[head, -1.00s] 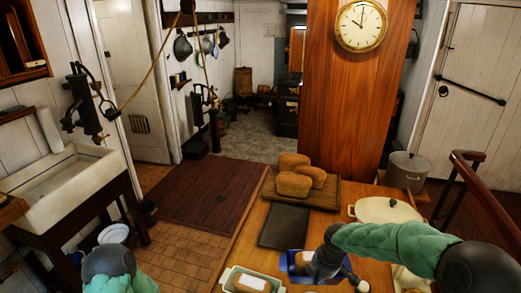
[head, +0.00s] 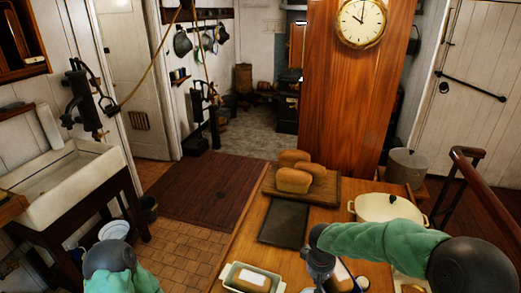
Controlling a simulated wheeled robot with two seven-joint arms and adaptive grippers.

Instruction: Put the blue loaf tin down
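The blue loaf tin (head: 351,271) is at the near edge of the head view, with a loaf in it. It is partly hidden by my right gripper and the picture's lower edge. My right gripper (head: 319,270) points down at the tin's left side. Its fingertips are hidden, but the tin has shifted along with it. I cannot tell whether the tin touches the table. My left gripper is out of view; only part of that arm shows at the lower left.
On the wooden table (head: 246,247) lies a bare dark flat tray (head: 284,223). Behind it is a board (head: 328,190) with loaves. A pale tin (head: 228,276) with a loaf stands left of my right gripper. A cream pot (head: 388,208) stands at the right.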

